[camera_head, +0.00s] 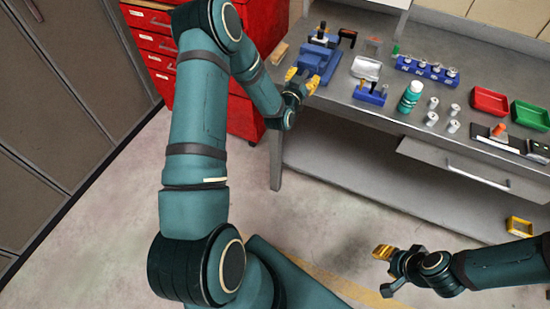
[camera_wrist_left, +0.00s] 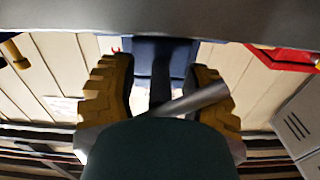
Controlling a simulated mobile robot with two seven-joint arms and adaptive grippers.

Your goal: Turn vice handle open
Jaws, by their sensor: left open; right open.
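The blue vice (camera_head: 318,60) is fixed at the left front corner of the workbench, with its screw end towards me. My left gripper (camera_head: 302,79) is open just in front of the vice, with its yellow fingers spread. In the left wrist view, the dark blue vice body (camera_wrist_left: 178,58) is behind the two yellow fingers of my left gripper (camera_wrist_left: 162,95). The grey vice handle (camera_wrist_left: 196,99) slants between them, its right end close to the right finger. I cannot tell whether they touch. My right gripper (camera_head: 385,270) is open and empty above the floor, far from the vice.
The workbench (camera_head: 340,118) carries a blue tool holder (camera_head: 370,95), a green-and-white bottle (camera_head: 410,96), several grey cylinders, a red bin (camera_head: 490,101) and a green bin (camera_head: 530,116). A red drawer cabinet (camera_head: 150,42) stands left of it. A drawer (camera_head: 470,168) is below the benchtop.

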